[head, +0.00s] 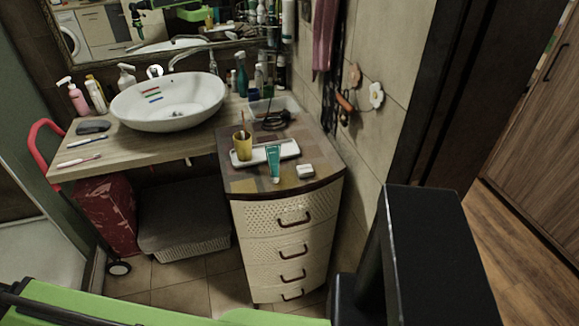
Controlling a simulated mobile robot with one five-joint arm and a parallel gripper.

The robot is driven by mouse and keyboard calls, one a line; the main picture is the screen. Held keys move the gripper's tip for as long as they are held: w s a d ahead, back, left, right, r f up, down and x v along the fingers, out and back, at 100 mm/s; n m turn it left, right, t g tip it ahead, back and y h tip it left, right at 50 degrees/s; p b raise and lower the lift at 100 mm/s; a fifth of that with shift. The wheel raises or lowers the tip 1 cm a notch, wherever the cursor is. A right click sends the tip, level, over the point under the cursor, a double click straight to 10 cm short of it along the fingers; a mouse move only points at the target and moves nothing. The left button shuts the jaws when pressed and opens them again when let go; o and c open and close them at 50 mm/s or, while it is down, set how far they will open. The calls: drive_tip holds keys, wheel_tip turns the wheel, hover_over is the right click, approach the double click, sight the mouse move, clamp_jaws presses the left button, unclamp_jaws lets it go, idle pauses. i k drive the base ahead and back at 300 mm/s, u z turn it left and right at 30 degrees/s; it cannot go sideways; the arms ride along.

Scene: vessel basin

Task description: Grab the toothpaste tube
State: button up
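The toothpaste tube (273,163) is teal. It is on top of the cream drawer cabinet, at the front edge of a white tray (250,160), and its lower end extends in front of the tray. I cannot tell whether it lies on the tray's rim or stands against it. A yellow cup (243,145) with a thin item sticking up stands on the tray, left of the tube. A small white box (305,171) lies right of the tube, apart from it.
The drawer cabinet (290,225) adjoins a wooden counter (118,152) with a white basin (170,100). Behind the tray are a clear container (290,103) and dark items. Toothbrushes and bottles lie or stand on the counter. A tiled wall (375,130) closes the right side.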

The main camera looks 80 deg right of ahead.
sight(273, 151)
drive_tip(key=u, duration=0.95)
drive_tip(key=i, duration=1.4)
drive_tip(key=z, duration=2.55)
drive_tip(key=k, duration=0.15)
drive_tip(key=z, duration=2.25)
drive_tip(key=k, duration=0.55)
drive_tip(key=u, duration=0.25)
drive_tip(key=i, duration=0.55)
drive_tip(key=z, duration=0.05)
